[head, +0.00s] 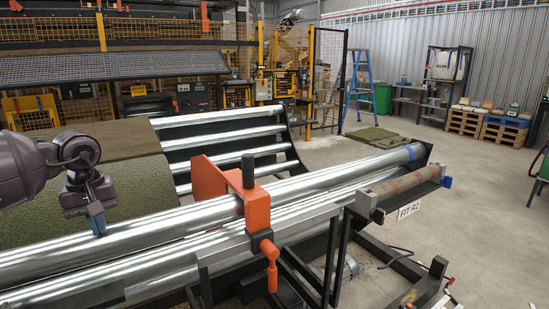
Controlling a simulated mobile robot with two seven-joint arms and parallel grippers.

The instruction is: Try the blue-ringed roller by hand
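The blue-ringed roller (330,179) is a long shiny metal cylinder running from the lower left to the upper right. Its blue ring (413,152) is near its right end. An orange clamp (258,208) with a black upright knob stands over the rollers near the middle. My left gripper (97,226) points down at the roller's left part, with its fingertips at or just above the metal; I cannot tell if they touch. Its fingers show as one narrow piece, so their opening is unclear. My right gripper is not in view.
A second metal roller lies parallel in front. A rusty, worn roller (400,186) rests in a bracket with a label (409,209) at the right. Green turf (130,190) lies behind my gripper. Open floor (480,220) is at the right; a blue ladder (360,85) stands behind.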

